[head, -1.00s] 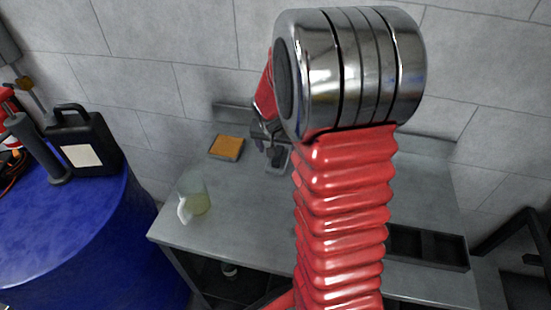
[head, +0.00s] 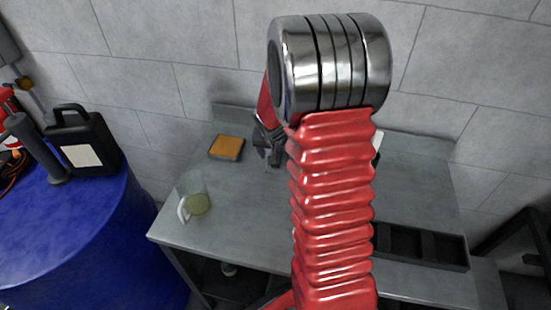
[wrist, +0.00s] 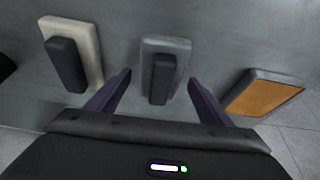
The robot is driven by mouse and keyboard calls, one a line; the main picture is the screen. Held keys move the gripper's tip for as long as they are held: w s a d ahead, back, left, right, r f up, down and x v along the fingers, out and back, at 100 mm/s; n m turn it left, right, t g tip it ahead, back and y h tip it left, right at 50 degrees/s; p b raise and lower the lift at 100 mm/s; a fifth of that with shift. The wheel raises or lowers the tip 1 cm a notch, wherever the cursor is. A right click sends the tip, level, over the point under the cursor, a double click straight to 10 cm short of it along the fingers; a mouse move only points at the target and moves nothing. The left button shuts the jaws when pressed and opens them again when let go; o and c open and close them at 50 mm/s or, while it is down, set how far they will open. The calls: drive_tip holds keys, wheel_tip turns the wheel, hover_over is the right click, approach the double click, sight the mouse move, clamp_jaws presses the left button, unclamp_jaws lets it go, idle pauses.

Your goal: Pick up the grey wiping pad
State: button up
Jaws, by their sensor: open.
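The grey wiping pad (wrist: 181,50) is a light grey block with a dark upright grip on top. In the wrist view it lies on the bench ahead, between the two fingers of my gripper (wrist: 160,78) as seen in the picture. The gripper is open, with nothing held. The pad looks a little beyond the fingertips; whether they touch it I cannot tell. In the head view my gripper (head: 269,150) is low over the back of the bench, partly behind my red arm. I cannot make out the grey pad in that view.
A white pad with a dark grip (wrist: 92,42) lies left of the grey one. An orange-topped tray (wrist: 268,95) lies right. On the bench (head: 245,225) stand a clear jug (head: 194,190) and a dark compartment tray (head: 447,250). A blue drum (head: 70,225) stands left.

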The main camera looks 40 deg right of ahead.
sight(278, 153)
idle(0.4)
drive_tip(key=c, duration=1.1)
drive_tip(key=shift+r, duration=0.15)
wheel_tip(278, 153, up, 10)
drive_tip(key=shift+f, duration=0.1)
idle(0.4)
